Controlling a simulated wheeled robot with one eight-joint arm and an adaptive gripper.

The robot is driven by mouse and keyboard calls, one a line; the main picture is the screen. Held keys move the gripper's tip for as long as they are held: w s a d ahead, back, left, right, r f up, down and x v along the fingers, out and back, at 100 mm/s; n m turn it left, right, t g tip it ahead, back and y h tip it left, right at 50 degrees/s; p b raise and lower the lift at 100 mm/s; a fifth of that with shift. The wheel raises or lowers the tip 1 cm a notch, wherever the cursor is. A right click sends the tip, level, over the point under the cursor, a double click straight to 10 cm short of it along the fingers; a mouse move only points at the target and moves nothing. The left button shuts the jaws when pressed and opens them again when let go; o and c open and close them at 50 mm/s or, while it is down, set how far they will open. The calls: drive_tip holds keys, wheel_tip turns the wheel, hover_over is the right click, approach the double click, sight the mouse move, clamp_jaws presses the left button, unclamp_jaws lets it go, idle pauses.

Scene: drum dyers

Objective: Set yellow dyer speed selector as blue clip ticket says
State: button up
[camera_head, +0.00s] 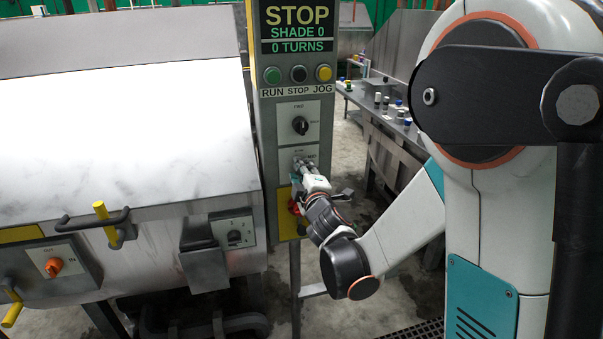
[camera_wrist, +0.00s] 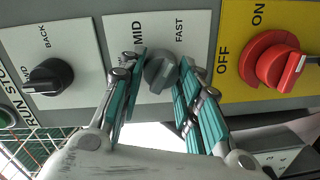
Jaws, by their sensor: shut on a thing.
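The speed selector (camera_wrist: 161,72) is a grey knob on a white plate with MID and FAST labels, in the wrist view. My gripper (camera_wrist: 160,66) has one teal-padded finger on each side of this knob and is shut on it. I cannot tell which label the knob points at. In the head view my gripper (camera_head: 306,166) is at the plate low on the grey control post (camera_head: 285,145) and hides the knob. No ticket with a blue clip can be made out.
Beside the selector are a black FWD/BACK knob (camera_wrist: 50,77) and a red OFF/ON switch (camera_wrist: 283,66) on yellow. The post display (camera_head: 297,30) reads STOP, SHADE 0, 0 TURNS. A steel drum machine (camera_head: 120,120) stands left; a bench (camera_head: 375,103) with small containers stands behind.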

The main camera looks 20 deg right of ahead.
drive_tip(key=shift+o, duration=0.2)
drive_tip(key=shift+c, duration=0.2)
drive_tip(key=o, duration=1.1)
drive_tip(key=s, duration=1.2)
drive_tip(key=shift+a+r, duration=0.15)
drive_tip(key=shift+r, duration=0.2)
